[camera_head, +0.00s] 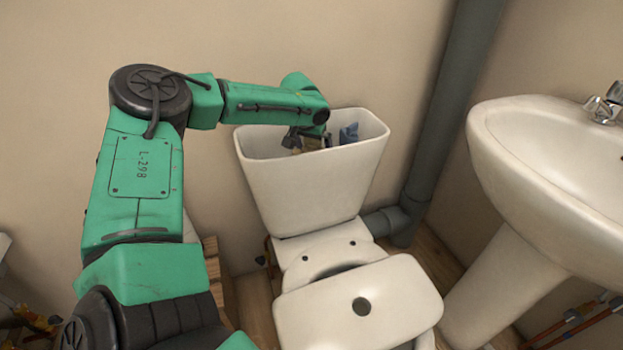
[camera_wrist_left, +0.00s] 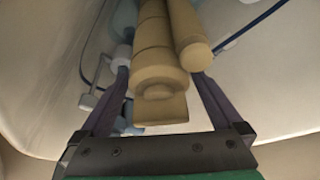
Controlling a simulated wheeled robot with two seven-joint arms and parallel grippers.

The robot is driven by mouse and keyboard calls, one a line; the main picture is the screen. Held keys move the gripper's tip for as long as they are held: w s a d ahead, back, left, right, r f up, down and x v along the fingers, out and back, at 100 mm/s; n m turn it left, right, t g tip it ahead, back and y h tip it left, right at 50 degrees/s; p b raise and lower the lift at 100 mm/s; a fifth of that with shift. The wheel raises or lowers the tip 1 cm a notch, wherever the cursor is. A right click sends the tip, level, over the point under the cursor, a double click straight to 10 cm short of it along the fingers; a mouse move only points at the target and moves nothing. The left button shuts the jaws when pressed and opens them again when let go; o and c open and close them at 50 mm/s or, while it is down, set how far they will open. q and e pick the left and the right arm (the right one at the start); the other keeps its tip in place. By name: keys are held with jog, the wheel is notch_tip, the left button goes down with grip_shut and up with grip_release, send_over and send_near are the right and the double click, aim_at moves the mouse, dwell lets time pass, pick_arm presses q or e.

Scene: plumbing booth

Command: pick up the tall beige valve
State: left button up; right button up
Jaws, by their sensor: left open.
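The tall beige valve (camera_wrist_left: 158,45) stands inside the open toilet tank (camera_head: 312,190). It has a thick stacked column and a thinner beige tube beside it. My left gripper (camera_head: 298,140) reaches down into the tank from above. In the left wrist view its two dark fingers (camera_wrist_left: 162,78) are open, one on each side of the valve. I cannot tell whether they touch it. My right gripper is in neither view.
A blue part (camera_head: 349,133) stands in the tank to the right of my gripper. The tank lid (camera_head: 405,290) lies across the toilet bowl. A grey pipe (camera_head: 447,120) and a white sink (camera_head: 560,150) are to the right. The tank walls surround the gripper closely.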

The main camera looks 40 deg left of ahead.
pick_arm(q)
grip_shut()
jog(key=shift+r, duration=0.1)
jog(key=shift+r, duration=0.15)
